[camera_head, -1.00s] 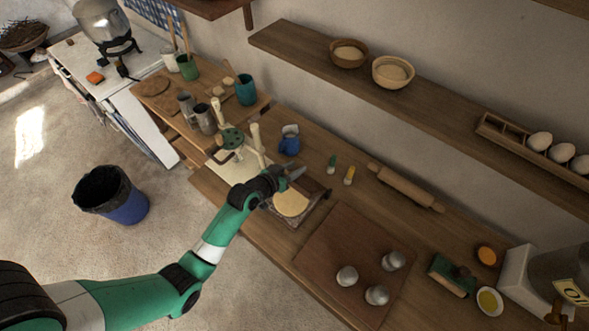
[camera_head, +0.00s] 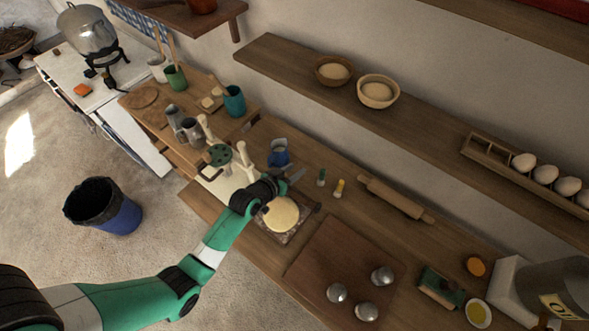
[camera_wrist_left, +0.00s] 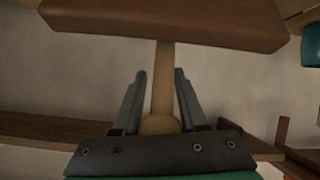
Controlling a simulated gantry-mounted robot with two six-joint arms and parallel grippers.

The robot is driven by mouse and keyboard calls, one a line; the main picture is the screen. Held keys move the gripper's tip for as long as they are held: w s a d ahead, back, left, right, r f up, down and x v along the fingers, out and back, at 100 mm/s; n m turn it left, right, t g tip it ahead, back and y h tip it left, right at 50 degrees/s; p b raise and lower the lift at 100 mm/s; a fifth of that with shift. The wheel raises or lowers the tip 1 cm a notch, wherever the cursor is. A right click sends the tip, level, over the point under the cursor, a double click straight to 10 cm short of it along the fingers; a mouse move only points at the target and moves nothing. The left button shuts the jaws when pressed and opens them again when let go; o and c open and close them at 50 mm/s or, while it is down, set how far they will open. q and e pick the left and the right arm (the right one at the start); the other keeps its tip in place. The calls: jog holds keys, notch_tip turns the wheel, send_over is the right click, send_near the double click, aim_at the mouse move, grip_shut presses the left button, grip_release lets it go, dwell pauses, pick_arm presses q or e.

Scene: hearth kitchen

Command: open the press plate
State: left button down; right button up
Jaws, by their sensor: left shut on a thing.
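A pale flat round of dough (camera_head: 282,214) lies on a dark square base plate (camera_head: 296,231) at the counter's front edge. My left gripper (camera_head: 296,177) is just behind the dough, and its wrist hides part of that area. In the left wrist view my left gripper (camera_wrist_left: 159,95) is shut on a pale wooden handle (camera_wrist_left: 164,75) with a rounded end. The handle runs up to a thick brown wooden slab (camera_wrist_left: 165,24), which looks like the press plate. In the head view the wrist hides the handle, and I cannot make out the slab's tilt. My right gripper is not in view.
A blue jug (camera_head: 279,154) stands close behind my left gripper. A green round tool (camera_head: 219,155) with cream posts is to its left. A shelf (camera_head: 430,128) runs above.

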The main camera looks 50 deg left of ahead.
pick_arm(q)
jog(key=shift+s+f, duration=0.4)
jog(key=shift+f, duration=0.45)
jog(key=c, duration=0.6)
grip_release()
jog(key=shift+o, duration=0.6)
jog(key=shift+r, duration=0.1)
jog(key=shift+s+r, duration=0.1)
jog(key=shift+r, duration=0.25)
jog(key=p+v, duration=0.2)
jog(key=v, duration=0.9)
